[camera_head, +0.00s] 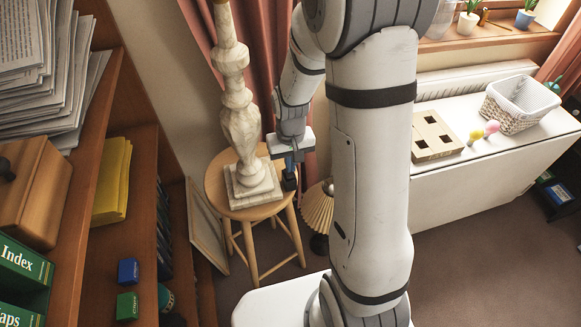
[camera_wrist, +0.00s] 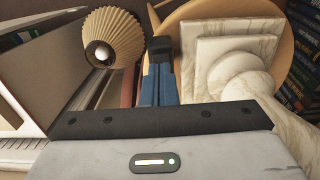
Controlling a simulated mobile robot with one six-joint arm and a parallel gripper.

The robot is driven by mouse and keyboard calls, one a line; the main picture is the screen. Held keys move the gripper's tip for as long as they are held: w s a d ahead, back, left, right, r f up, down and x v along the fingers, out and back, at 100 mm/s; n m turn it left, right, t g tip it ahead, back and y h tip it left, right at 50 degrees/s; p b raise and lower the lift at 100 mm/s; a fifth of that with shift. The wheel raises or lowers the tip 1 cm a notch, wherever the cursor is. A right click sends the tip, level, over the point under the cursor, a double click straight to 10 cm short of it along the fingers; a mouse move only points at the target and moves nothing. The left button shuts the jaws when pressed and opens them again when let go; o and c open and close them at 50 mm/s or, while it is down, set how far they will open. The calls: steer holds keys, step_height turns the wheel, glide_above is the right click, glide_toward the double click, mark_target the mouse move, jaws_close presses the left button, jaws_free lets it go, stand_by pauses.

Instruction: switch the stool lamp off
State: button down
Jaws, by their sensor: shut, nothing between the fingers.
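The stool lamp (camera_head: 241,125) is a cream, marble-like turned column on a stepped square base. It stands upright on a round wooden stool (camera_head: 216,181); its top is cut off, so I cannot tell if it is lit. Its stepped base (camera_wrist: 214,60) also shows right of my fingers in the wrist view. My gripper (camera_head: 290,183) points down at the stool's right side, just right of the lamp base. Its fingers (camera_wrist: 160,50) are shut and empty, black-tipped, over or close to the stool's edge. I cannot make out a switch.
A pleated lampshade (camera_head: 318,207) is low beside the stool, with a pale bulb in the wrist view. A bookcase (camera_head: 98,170) stands left, a framed panel (camera_head: 207,226) leans behind the stool. A white cabinet (camera_head: 470,180) at right bears a wooden block (camera_head: 433,137) and a basket (camera_head: 520,103).

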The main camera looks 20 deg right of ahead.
steer(key=shift+f, duration=1.05)
steer(key=shift+s+f, duration=0.2)
steer(key=shift+b, duration=0.3)
steer(key=shift+w, duration=0.1)
